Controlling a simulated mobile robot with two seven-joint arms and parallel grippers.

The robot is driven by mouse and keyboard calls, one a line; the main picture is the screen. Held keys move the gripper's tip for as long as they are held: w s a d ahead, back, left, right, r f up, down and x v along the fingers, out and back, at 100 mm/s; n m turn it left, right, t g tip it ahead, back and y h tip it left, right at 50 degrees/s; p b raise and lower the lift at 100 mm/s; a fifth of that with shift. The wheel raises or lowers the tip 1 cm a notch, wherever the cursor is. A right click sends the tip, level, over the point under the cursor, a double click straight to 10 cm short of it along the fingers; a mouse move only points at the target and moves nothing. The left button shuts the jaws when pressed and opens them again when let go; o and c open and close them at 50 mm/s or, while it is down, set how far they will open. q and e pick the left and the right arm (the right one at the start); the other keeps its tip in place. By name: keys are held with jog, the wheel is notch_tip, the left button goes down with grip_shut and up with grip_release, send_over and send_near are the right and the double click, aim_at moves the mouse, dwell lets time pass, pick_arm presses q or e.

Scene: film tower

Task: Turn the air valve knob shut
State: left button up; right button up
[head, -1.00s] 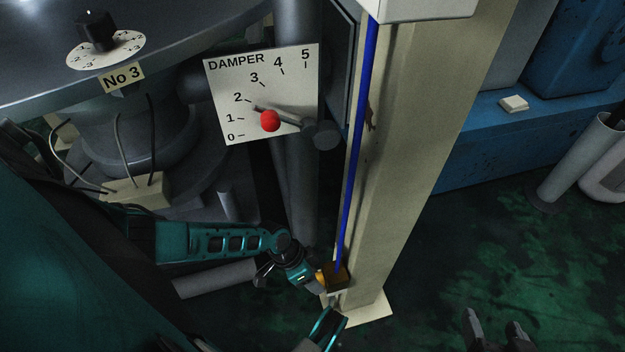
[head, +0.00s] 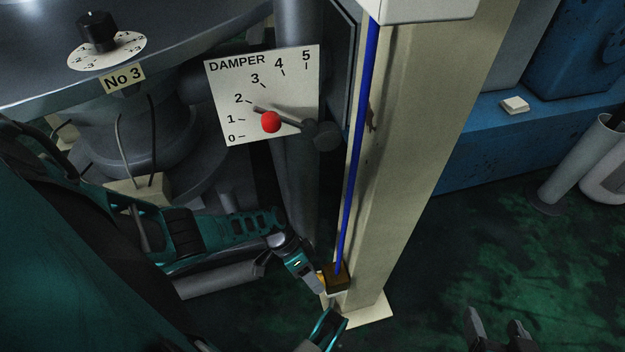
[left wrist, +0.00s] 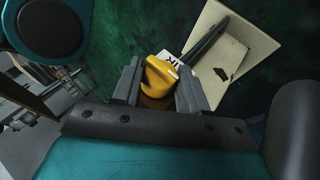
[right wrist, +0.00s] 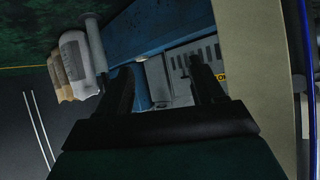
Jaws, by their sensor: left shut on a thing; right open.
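The yellow air valve knob (left wrist: 158,76) sits between the fingers of my left gripper (left wrist: 158,88) in the left wrist view. It has a pale mark line on its face, and part of a white label shows behind it. In the head view my left gripper (head: 320,284) is shut on the knob, at the brownish valve body (head: 338,277) low on the cream post, below the blue pipe (head: 352,160). The gripper mostly hides the knob there. My right gripper (head: 495,325) is open and empty at the bottom right; its fingers also show in the right wrist view (right wrist: 163,82).
The cream post (head: 420,150) stands just right of the valve. A DAMPER plate (head: 225,85) with a red-knobbed lever (head: 271,122) is above my left arm. A black dial knob (head: 97,32) is at upper left. Green floor is open at lower right.

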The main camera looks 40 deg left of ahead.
pick_arm(q)
jog(key=shift+a, duration=0.1)
jog(key=o, duration=1)
jog(key=shift+o, duration=0.3)
pick_arm(e)
jog(key=shift+s, duration=0.1)
pick_arm(q)
jog(key=p+v, duration=0.4)
jog(key=v, duration=0.8)
jog(key=shift+a+r+p, duration=0.2)
jog(key=shift+r+p, duration=0.15)
jog(key=shift+p, duration=0.05)
pick_arm(e)
jog(key=shift+s+d+r+h, duration=0.15)
jog(key=shift+d+r, duration=0.2)
jog(key=shift+r, duration=0.15)
jog(key=shift+s+d+r+h, duration=0.1)
jog(key=shift+d+r+h, duration=0.05)
jog(key=shift+d+r, duration=0.3)
jog(key=shift+a, duration=0.1)
